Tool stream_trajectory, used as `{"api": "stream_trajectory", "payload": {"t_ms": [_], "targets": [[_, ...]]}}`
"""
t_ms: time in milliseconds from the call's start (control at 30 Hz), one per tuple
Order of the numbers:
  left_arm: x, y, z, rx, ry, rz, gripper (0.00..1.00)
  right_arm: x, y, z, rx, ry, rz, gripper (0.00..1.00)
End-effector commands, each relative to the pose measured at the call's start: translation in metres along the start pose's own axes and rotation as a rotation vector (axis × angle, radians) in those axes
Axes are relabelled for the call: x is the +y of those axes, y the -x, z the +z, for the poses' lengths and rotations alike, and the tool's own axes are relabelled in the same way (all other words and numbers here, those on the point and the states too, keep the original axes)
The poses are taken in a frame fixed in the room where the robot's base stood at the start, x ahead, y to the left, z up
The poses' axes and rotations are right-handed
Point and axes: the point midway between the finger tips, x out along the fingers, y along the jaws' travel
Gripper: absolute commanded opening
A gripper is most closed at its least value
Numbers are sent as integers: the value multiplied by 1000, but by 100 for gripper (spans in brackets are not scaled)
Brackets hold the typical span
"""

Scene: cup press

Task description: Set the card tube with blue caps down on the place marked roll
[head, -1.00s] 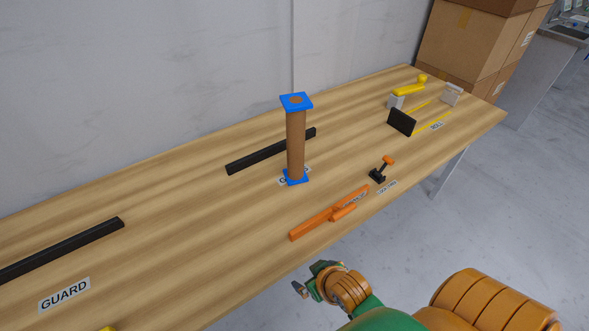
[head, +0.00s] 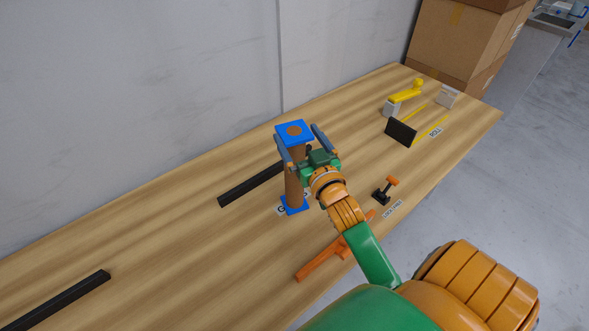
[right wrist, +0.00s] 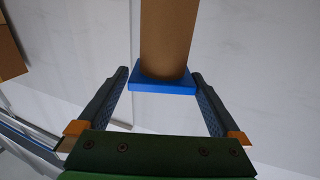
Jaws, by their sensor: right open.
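The card tube (head: 292,180) stands upright on the table, with a square blue cap (head: 294,132) on top and another at its foot. My right gripper (head: 297,138) is open at the tube's upper part, one finger on each side. In the right wrist view the tube (right wrist: 166,35) and one blue cap (right wrist: 162,80) show between the open fingertips (right wrist: 162,75), with gaps on both sides. The place marked roll has a label (head: 435,131) and yellow lines (head: 430,128) at the table's far right. My left gripper is not in view.
A black plate (head: 401,132) and a yellow-handled device (head: 405,95) stand near the roll place. A black bar (head: 250,187) lies behind the tube. An orange bar (head: 318,263) and a small orange-topped clamp (head: 385,190) are near the front edge. The wall is behind.

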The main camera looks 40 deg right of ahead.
Motion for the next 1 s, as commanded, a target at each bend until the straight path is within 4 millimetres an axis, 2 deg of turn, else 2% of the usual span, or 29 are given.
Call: {"api": "stream_trajectory", "payload": {"t_ms": [100,200,300,467,567,833,867,1000], "targets": [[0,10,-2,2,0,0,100,-1,-24,-4,0,0,1,100],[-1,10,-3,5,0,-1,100,-2,-41,-1,-1,1,0,100],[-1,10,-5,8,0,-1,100,-2,-47,0,-1,1,0,100],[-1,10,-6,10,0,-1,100,-2,-47,1,-2,1,0,100],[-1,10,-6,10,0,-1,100,-2,-47,1,-2,1,0,76],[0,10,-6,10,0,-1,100,-2,-47,1,-2,1,0,3],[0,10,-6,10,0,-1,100,-2,-47,1,-3,1,0,0],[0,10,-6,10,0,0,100,-2,-47,1,-2,1,0,0]]}}
